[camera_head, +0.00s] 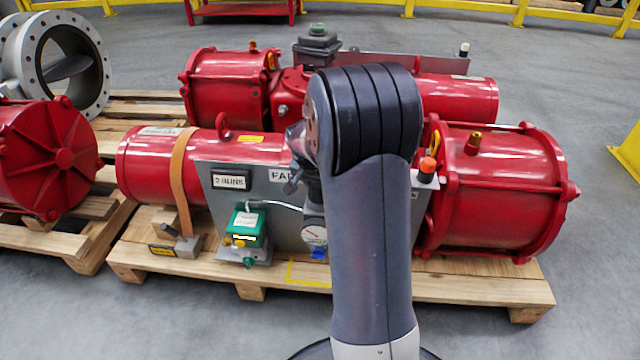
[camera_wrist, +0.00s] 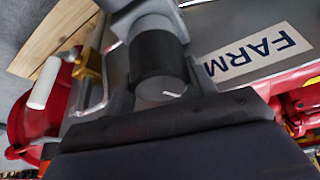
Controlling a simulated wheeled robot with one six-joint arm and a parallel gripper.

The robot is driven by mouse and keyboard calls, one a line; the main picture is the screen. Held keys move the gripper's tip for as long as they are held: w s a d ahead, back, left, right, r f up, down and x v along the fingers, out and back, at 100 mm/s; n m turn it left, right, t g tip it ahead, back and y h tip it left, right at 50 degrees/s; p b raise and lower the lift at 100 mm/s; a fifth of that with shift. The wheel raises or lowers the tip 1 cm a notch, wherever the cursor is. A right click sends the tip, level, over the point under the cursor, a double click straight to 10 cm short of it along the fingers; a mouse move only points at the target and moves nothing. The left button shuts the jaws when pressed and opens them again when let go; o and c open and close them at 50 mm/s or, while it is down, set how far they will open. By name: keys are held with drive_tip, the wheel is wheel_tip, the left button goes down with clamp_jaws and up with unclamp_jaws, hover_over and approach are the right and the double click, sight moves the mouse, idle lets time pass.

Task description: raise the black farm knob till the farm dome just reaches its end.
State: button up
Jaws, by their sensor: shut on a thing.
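The black farm knob (camera_wrist: 155,58) shows in the wrist view as a short black cylinder beside the FARM label (camera_wrist: 258,52). My gripper (camera_wrist: 160,78) is shut on it, with grey finger parts on both sides. In the head view my own arm hides the knob and most of my gripper. A small orange dome on a black and white base (camera_head: 427,168) stands at the right end of the grey FARM panel (camera_head: 278,228), just right of my arm. I take it for the farm dome; how far it stands from its end cannot be told.
Red actuator cylinders (camera_head: 500,185) lie behind and beside the panel on a wooden pallet (camera_head: 470,288). A green valve unit (camera_head: 246,228) and a gauge (camera_head: 315,234) sit low at the front. In the wrist view a brass fitting (camera_wrist: 88,66) is near my gripper. The floor in front is clear.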

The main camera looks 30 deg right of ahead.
drive_tip(key=o, duration=1)
drive_tip(key=p+v, duration=0.4)
drive_tip(key=v, duration=0.7)
drive_tip(key=shift+f, duration=0.1)
drive_tip(key=shift+f, duration=0.1)
drive_tip(key=b+x, duration=0.4)
drive_tip(key=x, duration=0.7)
drive_tip(key=shift+n, duration=0.3)
drive_tip(key=shift+r+n+y, duration=0.2)
drive_tip(key=shift+n+y, duration=0.1)
drive_tip(key=shift+n, duration=0.2)
